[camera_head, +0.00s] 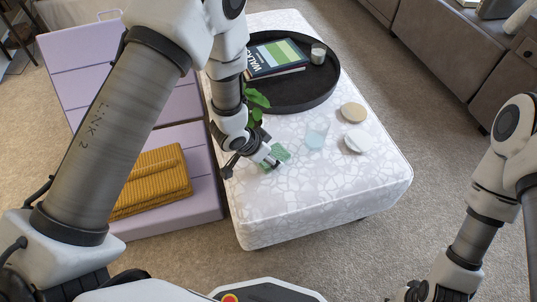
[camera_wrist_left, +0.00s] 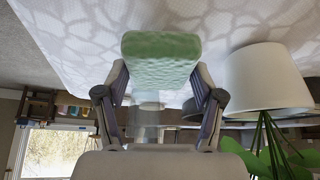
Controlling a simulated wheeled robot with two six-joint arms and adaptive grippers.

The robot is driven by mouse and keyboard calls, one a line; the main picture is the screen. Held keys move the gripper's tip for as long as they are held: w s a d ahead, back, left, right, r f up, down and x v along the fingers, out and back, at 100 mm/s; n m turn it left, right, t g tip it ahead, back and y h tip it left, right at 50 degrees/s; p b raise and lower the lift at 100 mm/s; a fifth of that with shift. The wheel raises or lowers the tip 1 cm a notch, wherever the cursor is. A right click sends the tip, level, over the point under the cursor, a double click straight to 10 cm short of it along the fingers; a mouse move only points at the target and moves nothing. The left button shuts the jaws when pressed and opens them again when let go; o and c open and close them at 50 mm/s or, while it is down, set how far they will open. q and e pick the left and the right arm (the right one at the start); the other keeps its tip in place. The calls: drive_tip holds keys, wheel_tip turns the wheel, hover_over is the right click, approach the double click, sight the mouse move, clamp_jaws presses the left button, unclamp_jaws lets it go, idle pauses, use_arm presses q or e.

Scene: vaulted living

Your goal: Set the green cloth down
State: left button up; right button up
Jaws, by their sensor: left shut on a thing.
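My left gripper (camera_head: 270,160) is low over the patterned white ottoman (camera_head: 300,205), near its left side. It is shut on the green cloth (camera_head: 280,154), a small folded pad. In the left wrist view the cloth (camera_wrist_left: 160,60) sits between and beyond the two fingertips (camera_wrist_left: 160,95), with the pale patterned top behind it. I cannot tell whether the cloth touches the ottoman. My right arm comes in from the right; a dark part of its gripper (camera_head: 413,291) shows at the bottom edge, and its jaws cannot be made out.
A clear glass (camera_head: 316,136), a tan disc (camera_head: 353,112) and a white round item (camera_head: 357,140) stand right of the cloth. Behind are a black tray (camera_head: 310,98) with a book (camera_head: 275,60) and a plant (camera_head: 257,98). The ottoman's front is clear. A mustard blanket (camera_head: 155,180) lies left.

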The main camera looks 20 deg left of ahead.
use_arm(q)
drive_tip(key=shift+f+b, duration=0.3)
drive_tip(key=shift+f, duration=0.25)
drive_tip(key=o, duration=1.1)
drive_tip(key=v, duration=1.2)
